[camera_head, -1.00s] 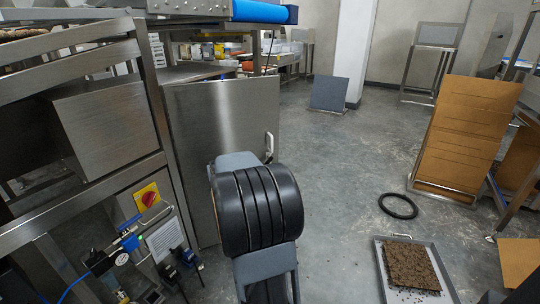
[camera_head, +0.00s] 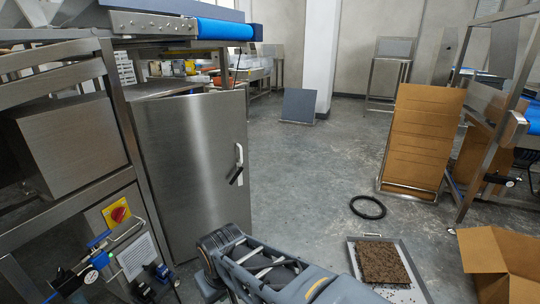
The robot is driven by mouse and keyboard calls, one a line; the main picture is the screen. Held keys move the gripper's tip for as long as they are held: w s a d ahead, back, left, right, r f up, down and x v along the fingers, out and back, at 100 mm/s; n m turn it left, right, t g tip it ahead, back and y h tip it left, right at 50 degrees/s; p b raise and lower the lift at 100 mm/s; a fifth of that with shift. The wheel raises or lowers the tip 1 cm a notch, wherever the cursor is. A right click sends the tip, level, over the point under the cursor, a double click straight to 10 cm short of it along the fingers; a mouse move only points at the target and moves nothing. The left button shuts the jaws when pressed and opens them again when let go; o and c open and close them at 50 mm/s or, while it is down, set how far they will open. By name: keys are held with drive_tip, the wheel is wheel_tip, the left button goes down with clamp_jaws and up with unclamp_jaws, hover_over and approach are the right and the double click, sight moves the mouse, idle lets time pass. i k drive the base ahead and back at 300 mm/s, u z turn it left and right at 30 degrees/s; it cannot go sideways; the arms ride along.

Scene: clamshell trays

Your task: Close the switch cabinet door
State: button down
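The switch cabinet door (camera_head: 185,170) is a tall, plain stainless steel panel left of centre. It stands swung out at an angle, its top edge apart from the cabinet top (camera_head: 165,88) behind it. A pale bar handle (camera_head: 239,158) is on its right side, with a dark piece at the lower end. The cabinet interior is hidden behind the door. Grey links of my arm (camera_head: 285,275) cross the bottom centre, in front of the door's lower right. My gripper's fingers cannot be made out.
A steel machine frame (camera_head: 120,120) with a red-and-yellow switch (camera_head: 117,212) stands at left. A tray (camera_head: 411,267) with brown material, a black ring (camera_head: 368,207) and an open carton (camera_head: 500,265) lie on the right floor.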

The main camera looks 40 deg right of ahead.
sight(192, 146)
drive_tip(key=z, duration=0.85)
drive_tip(key=i, duration=0.95)
drive_tip(key=u, duration=0.8)
